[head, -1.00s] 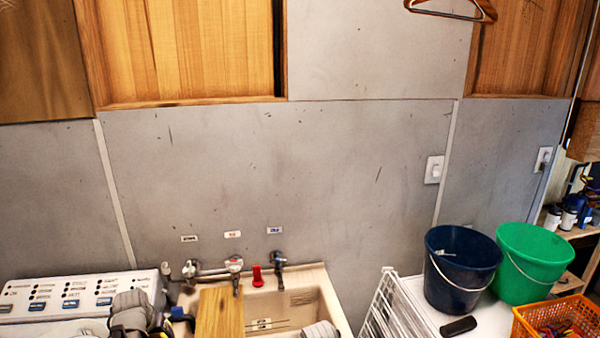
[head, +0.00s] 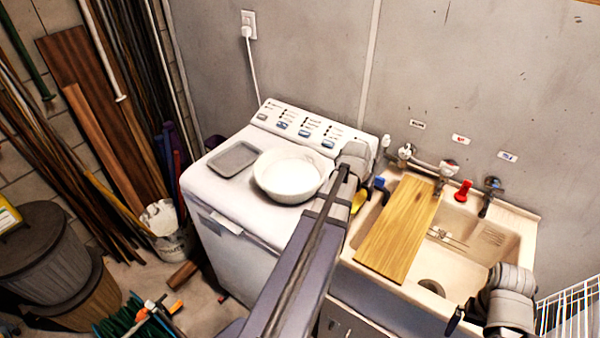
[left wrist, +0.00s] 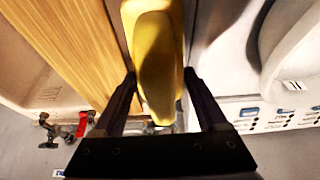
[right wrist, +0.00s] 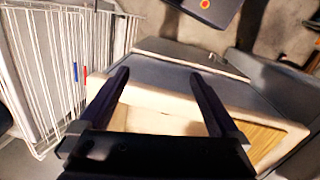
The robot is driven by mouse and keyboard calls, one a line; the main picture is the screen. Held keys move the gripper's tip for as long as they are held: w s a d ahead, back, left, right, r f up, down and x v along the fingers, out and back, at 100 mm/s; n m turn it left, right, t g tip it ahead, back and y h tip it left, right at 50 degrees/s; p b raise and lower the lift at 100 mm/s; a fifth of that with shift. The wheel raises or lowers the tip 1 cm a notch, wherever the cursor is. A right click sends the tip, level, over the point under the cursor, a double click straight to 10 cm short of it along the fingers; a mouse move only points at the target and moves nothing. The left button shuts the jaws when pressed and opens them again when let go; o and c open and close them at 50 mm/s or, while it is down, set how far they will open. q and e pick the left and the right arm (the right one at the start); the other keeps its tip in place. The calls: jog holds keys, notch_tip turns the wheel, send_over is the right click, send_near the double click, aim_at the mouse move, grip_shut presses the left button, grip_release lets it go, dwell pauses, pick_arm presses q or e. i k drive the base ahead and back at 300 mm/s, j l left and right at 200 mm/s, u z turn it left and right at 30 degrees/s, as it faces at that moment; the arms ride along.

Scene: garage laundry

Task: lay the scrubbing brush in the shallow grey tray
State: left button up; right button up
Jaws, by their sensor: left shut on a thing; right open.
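The shallow grey tray (head: 232,160) lies on the left of the washing machine top and looks empty. My left gripper (left wrist: 160,78) is shut on a yellow object, which I take to be the scrubbing brush (left wrist: 155,50). In the head view the brush (head: 358,201) shows as a small yellow patch, mostly hidden by my left arm. It is near the gap between washing machine and sink, right of the tray. My right gripper (right wrist: 158,75) is open and empty near the sink's front right.
A white basin (head: 288,176) stands on the washing machine (head: 240,240) between the tray and my left gripper. A wooden board (head: 398,230) lies across the sink (head: 510,235), below taps. A white wire rack (head: 570,310) stands at the right.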

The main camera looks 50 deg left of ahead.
aim_at(236, 160)
jog(key=k+j+z, duration=0.15)
jog(key=z, duration=0.25)
jog(key=k+z, duration=0.45)
jog(key=k+j+z, duration=0.15)
jog(key=k+z, duration=0.65)
jog(key=z, duration=0.2)
jog(key=k+j+u, duration=0.15)
jog(key=k, duration=0.3)
jog(key=u, duration=0.4)
jog(key=k+j+u, duration=0.1)
jog(key=u, duration=0.3)
jog(key=j+u, duration=0.1)
jog(key=u, duration=0.35)
jog(key=i+j+u, duration=0.2)
jog(key=u, duration=0.2)
jog(key=i, duration=0.2)
